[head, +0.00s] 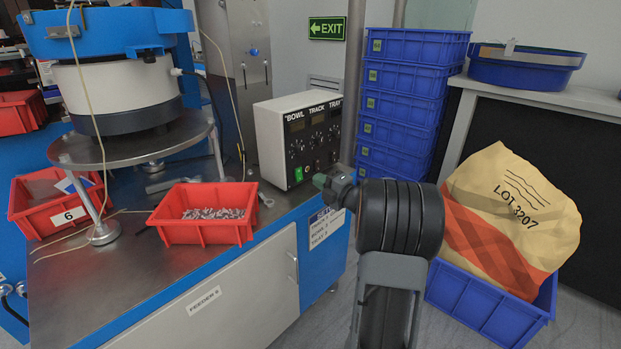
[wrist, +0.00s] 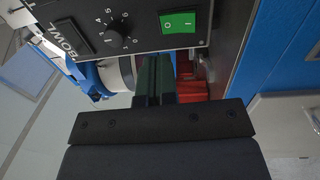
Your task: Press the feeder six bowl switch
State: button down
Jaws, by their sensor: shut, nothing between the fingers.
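The control box (head: 297,137) for feeder 6 stands on the bench's right end, with BOWL, TRACK and TRAY columns on its black face. The bowl switch (head: 298,173) is a green rocker at the bottom of the BOWL column. In the wrist view the switch (wrist: 179,22) shows its 0 and I marks, at the end of the column beyond the dial (wrist: 118,38). My gripper (head: 323,181) is in front of the box's lower face. In the wrist view my gripper (wrist: 154,62) is shut and empty, its tips just below the switch in the picture. I cannot tell whether they touch the panel.
A red bin of small metal parts (head: 205,232) sits on the bench left of the box. A bowl feeder (head: 115,90) stands on a round plate behind. Stacked blue crates (head: 405,100) and a sack marked LOT 3207 (head: 515,205) are to the right.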

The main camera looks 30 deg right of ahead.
jog(key=p+v, duration=0.1)
jog(key=v, duration=0.6)
jog(key=shift+r, duration=0.7)
jog(key=shift+s, duration=0.1)
jog(key=w+a+r+m+g+h+p, duration=0.1)
jog(key=a+r+m+g+h+p, duration=0.1)
jog(key=a+r+m+h+p, duration=0.25)
jog(key=a+r+m+g+h+p, duration=0.1)
jog(key=r+m+p, duration=0.3)
jog(key=r+p, duration=0.25)
jog(key=w+a+r+m+g+h+p, duration=0.1)
jog(key=a+r+m+g+h+p, duration=0.15)
jog(key=r+m+p, duration=0.35)
jog(key=s+a+r+m+g+y+p, duration=0.1)
jog(key=s+a+r+m+g+p, duration=0.2)
jog(key=s+a+p, duration=0.3)
jog(key=s+a+r+m+g+y+p, duration=0.2)
jog(key=s+a+g+p, duration=0.4)
jog(key=s+a, duration=0.6)
jog(key=shift+s+r+m, duration=0.2)
jog(key=shift+r+m, duration=0.45)
jog(key=shift+r, duration=0.3)
jog(key=c, duration=1.8)
grip_release()
